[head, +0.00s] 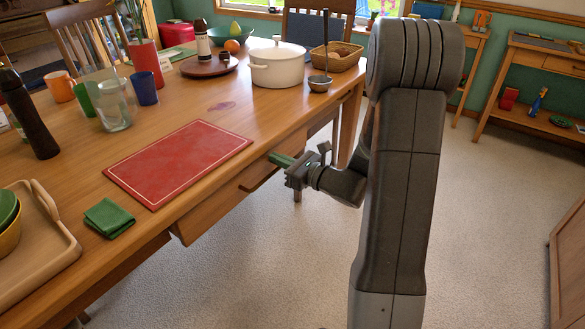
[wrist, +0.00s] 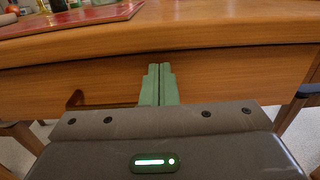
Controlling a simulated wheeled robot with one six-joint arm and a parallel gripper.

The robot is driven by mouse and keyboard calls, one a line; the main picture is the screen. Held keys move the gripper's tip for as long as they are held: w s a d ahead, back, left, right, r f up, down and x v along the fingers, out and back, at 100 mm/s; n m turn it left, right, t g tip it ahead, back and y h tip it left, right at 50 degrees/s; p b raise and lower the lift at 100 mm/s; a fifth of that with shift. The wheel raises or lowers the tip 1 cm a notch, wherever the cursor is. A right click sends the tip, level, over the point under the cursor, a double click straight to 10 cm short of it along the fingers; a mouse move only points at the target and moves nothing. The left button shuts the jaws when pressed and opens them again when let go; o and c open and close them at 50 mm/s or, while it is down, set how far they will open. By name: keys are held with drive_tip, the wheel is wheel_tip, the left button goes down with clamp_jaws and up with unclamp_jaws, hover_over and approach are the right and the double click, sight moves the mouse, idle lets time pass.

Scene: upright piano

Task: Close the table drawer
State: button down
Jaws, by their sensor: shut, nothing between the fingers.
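The wooden table drawer (head: 212,207) sits under the near edge of the table (head: 140,140). Its left end shows below the tabletop edge in the head view, but I cannot tell exactly how far it stands out. In the wrist view the drawer front (wrist: 220,75) spans the picture, with a dark handle (wrist: 75,98) at the left. My gripper (head: 277,159) is at the right part of the drawer front. In the wrist view its green fingers (wrist: 158,75) are together, empty and pointed at the front. I cannot tell whether they touch it.
On the tabletop are a red board (head: 178,162), a green cloth (head: 109,218), a tray (head: 60,255), a black bottle (head: 28,115), several cups and a white pot (head: 277,65). A shelf (head: 535,100) stands at the back right.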

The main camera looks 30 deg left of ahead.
sight(268, 153)
drive_tip(key=shift+a, duration=0.45)
drive_tip(key=a, duration=0.4)
drive_tip(key=shift+w+a, duration=0.15)
drive_tip(key=shift+a, duration=0.15)
drive_tip(key=shift+w+r, duration=0.1)
drive_tip(key=shift+r, duration=0.05)
drive_tip(key=shift+a, duration=0.1)
drive_tip(key=shift+d, duration=0.45)
drive_tip(key=s+d+p, duration=0.1)
drive_tip(key=d+p, duration=0.1)
drive_tip(key=d, duration=1.1)
drive_tip(key=shift+d, duration=0.25)
drive_tip(key=shift+s+a+f, duration=0.1)
drive_tip(key=shift+f, duration=0.1)
